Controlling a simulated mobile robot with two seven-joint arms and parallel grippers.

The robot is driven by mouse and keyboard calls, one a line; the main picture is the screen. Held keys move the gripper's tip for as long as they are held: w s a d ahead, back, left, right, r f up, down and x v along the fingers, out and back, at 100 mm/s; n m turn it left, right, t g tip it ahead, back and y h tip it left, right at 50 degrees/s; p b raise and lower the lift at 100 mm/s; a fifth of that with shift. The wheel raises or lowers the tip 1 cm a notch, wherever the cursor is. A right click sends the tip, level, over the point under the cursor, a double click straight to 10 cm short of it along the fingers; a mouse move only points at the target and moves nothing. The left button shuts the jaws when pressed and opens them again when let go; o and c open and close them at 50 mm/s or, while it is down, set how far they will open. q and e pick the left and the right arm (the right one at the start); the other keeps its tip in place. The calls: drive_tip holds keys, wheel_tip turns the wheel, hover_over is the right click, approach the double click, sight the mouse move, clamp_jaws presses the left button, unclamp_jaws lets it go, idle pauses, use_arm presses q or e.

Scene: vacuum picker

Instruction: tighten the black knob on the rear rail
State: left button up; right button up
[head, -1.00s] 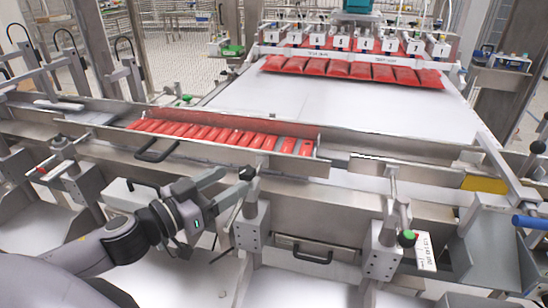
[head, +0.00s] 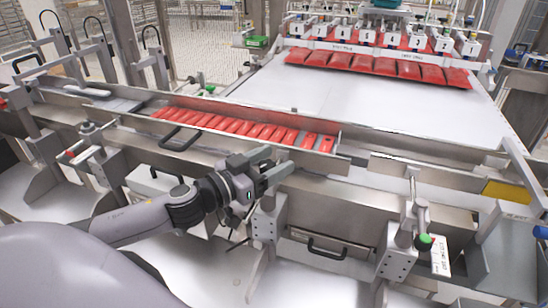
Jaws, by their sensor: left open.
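My left gripper (head: 277,165) reaches in from the left, with its fingers open at the top of a grey clamp bracket (head: 267,222) on the near side of the conveyor. A black knob on that bracket's post is now mostly or wholly hidden by the fingers. I cannot tell whether they touch it. Another black knob (head: 88,128) stands on a bracket at the left, clear of the gripper. I cannot tell from the picture which rail counts as the rear one. My right gripper is not in view.
Red packs (head: 240,128) lie in a row in the metal channel behind the gripper. More red packs (head: 380,67) hang under the picker head. A green-knobbed clamp (head: 424,241) stands at the right. A black handle (head: 181,138) juts out near my left arm.

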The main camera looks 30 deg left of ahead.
use_arm(q)
drive_tip(key=shift+w+d, duration=0.1)
drive_tip(key=shift+w, duration=0.3)
drive_tip(key=shift+c, duration=0.3)
drive_tip(key=c, duration=0.9)
